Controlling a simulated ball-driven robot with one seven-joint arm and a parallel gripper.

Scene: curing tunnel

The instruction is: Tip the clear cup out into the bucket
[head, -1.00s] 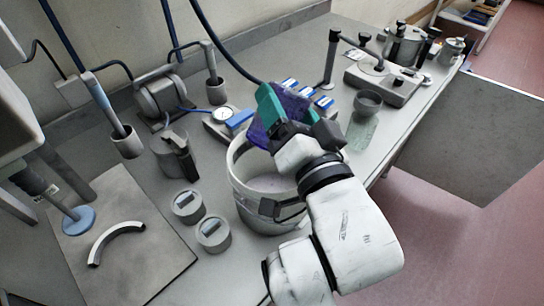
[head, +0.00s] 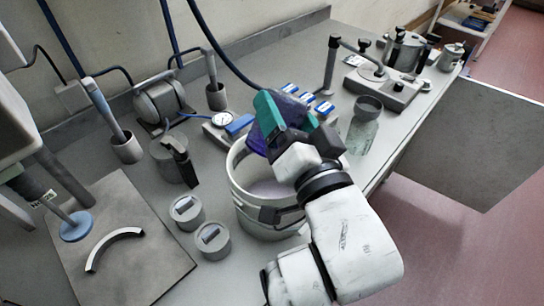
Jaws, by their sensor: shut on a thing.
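My gripper (head: 290,124), with teal finger pads, is shut on a dark purple cup-like thing (head: 257,141) above the bucket. The fingers hide much of it, and it looks tilted, its lower left part over the bucket opening. It may be the clear cup with purple contents; I cannot tell for sure. The white bucket (head: 238,178) stands upright on the bench below my gripper, with something pale inside. My wrist hides its right side. I cannot see any stream falling.
A clear glass jar with a grey top (head: 363,128) stands right of the bucket. Two grey round weights (head: 211,239) and a dark-handled grey pot (head: 172,160) stand on its left. A gauge (head: 222,118) lies behind. The bench's right edge is close.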

